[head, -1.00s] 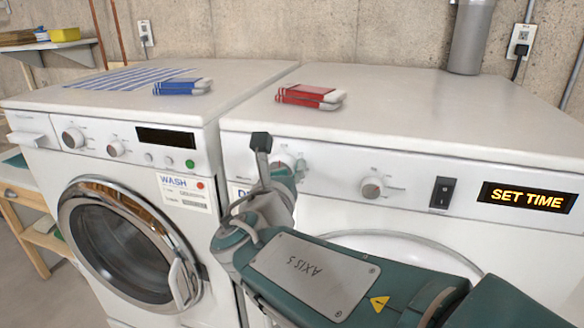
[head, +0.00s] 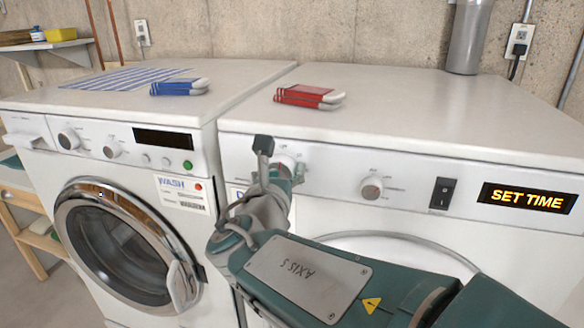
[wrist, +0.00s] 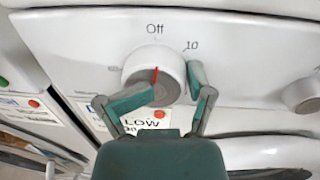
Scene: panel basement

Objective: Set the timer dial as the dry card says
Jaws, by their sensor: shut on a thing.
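The timer dial (wrist: 143,62) is a white round knob on the dryer's front panel. Its red line points up, close to the "Off" mark, with "10" to the right. My gripper (wrist: 172,82) is shut on the dial, one finger across its lower front and one at its right side. In the head view my gripper (head: 285,172) covers most of the dial. The dry card (wrist: 146,122) is below the dial; "LOW" and part of "30" show, and the rest is hidden behind my gripper. In the head view only an edge of the card (head: 236,194) shows.
The dryer also has a second knob (head: 372,187), a black switch (head: 445,192) and a display (head: 526,197) reading "SET TIME". The washer (head: 125,100) stands close on the left with its own wash card (head: 182,194). Red (head: 308,96) and blue (head: 180,86) items lie on top.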

